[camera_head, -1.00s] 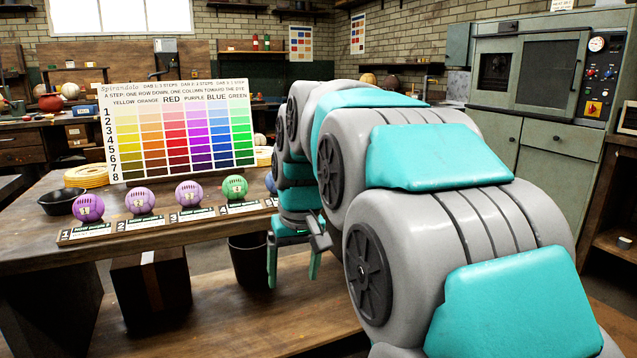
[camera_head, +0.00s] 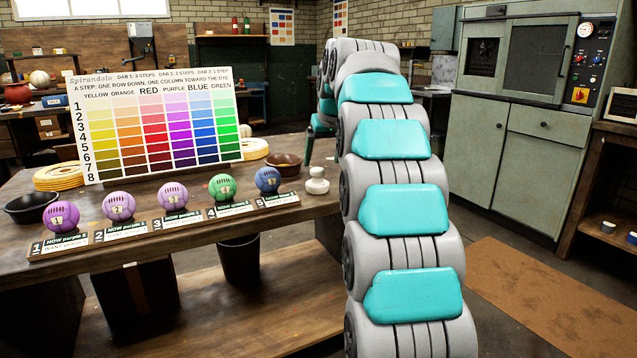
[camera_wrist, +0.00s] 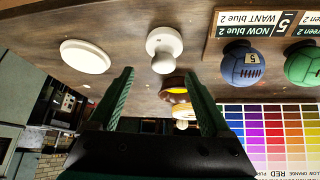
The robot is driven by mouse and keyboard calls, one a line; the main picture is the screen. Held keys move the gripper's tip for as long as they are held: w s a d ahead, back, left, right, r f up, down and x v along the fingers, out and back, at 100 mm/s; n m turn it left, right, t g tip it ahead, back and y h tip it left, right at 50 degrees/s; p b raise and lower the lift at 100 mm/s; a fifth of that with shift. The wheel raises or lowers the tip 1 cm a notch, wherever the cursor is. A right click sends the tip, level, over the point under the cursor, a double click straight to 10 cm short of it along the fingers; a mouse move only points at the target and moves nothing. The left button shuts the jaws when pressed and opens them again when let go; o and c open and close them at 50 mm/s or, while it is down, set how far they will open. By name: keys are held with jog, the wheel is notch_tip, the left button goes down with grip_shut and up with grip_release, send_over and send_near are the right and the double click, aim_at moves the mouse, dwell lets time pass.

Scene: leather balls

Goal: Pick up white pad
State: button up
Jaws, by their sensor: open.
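The white pad (camera_head: 317,184), a round base with a knob-like top, stands at the right end of the workbench, just right of the blue ball. It also shows in the wrist view (camera_wrist: 164,49), upside down like the rest of that picture. My gripper (camera_wrist: 157,76) is open and empty, its two green fingers apart. The pad shows beyond the fingertips, roughly in line with the gap, and is not touched.
A flat white disc (camera_wrist: 85,56) lies beside the pad. A brown bowl (camera_head: 283,166) stands behind it. The blue ball (camera_head: 268,180) and several other balls sit on a labelled rack (camera_head: 165,232). A colour chart (camera_head: 155,125) stands behind them.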

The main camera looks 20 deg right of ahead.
aim_at(318, 170)
jog(key=shift+a+p+x, duration=0.15)
jog(key=shift+p+x, duration=0.1)
jog(key=shift+x, duration=1.35)
jog(key=shift+a+p+x, duration=0.1)
jog(key=shift+p+x, duration=0.1)
jog(key=shift+x, duration=1.35)
jog(key=shift+f, duration=0.1)
grip_shut()
